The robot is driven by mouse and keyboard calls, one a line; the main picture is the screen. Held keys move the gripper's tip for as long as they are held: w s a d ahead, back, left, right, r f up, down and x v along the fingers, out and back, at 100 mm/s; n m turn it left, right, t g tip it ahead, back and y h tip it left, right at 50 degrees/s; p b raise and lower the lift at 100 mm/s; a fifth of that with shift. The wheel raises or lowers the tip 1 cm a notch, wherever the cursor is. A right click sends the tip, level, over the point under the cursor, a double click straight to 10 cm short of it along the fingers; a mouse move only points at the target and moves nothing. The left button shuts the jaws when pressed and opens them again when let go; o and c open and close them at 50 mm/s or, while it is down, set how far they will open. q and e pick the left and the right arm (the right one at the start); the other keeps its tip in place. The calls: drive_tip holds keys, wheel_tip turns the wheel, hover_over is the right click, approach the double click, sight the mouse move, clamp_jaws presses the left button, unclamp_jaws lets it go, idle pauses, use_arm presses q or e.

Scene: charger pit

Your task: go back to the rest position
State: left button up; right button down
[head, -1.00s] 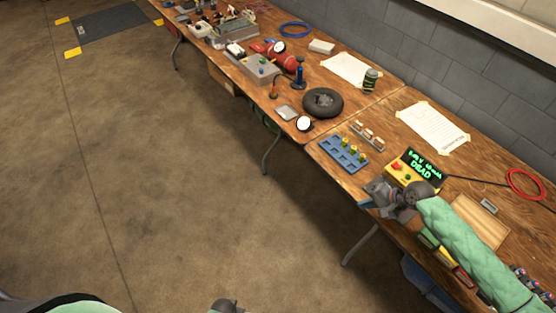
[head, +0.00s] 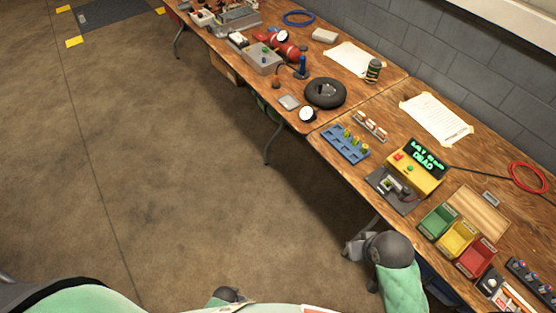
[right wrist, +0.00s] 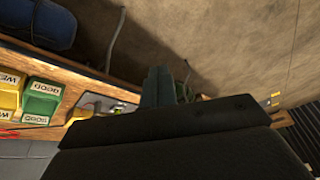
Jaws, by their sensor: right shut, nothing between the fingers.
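My right gripper (head: 352,249) is beside the near edge of the workbench, over the floor, with its green-sleeved arm below it. It is shut and empty. In the right wrist view its fingers (right wrist: 160,88) are together in front of the dark gripper body, with the bench edge and floor beyond. A grey part of what looks like my left gripper (head: 228,295) shows at the bottom edge of the head view. Its fingers cannot be made out.
The bench (head: 325,177) holds a yellow box with a lit display (head: 417,169), a grey charger-like tray (head: 393,190), green, yellow and red bins (head: 457,238), a blue rack (head: 345,145) and a black ring (head: 325,93). The floor (head: 180,180) at left is clear.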

drive_tip(key=s+f+b, duration=0.2)
drive_tip(key=s+f, duration=0.1)
drive_tip(key=f, duration=1.5)
drive_tip(key=s+f+g+b, duration=0.1)
drive_tip(key=s+f+b, duration=0.1)
drive_tip(key=f, duration=1.6)
drive_tip(key=s+f+g+h+b, duration=0.1)
drive_tip(key=s+f+b, duration=0.2)
drive_tip(key=f, duration=1.5)
drive_tip(key=shift+s+n, duration=0.3)
drive_tip(key=shift+s, duration=0.4)
drive_tip(key=shift+w, duration=0.1)
drive_tip(key=shift+a, duration=0.15)
drive_tip(key=shift+d, duration=0.2)
drive_tip(key=shift+a, duration=0.3)
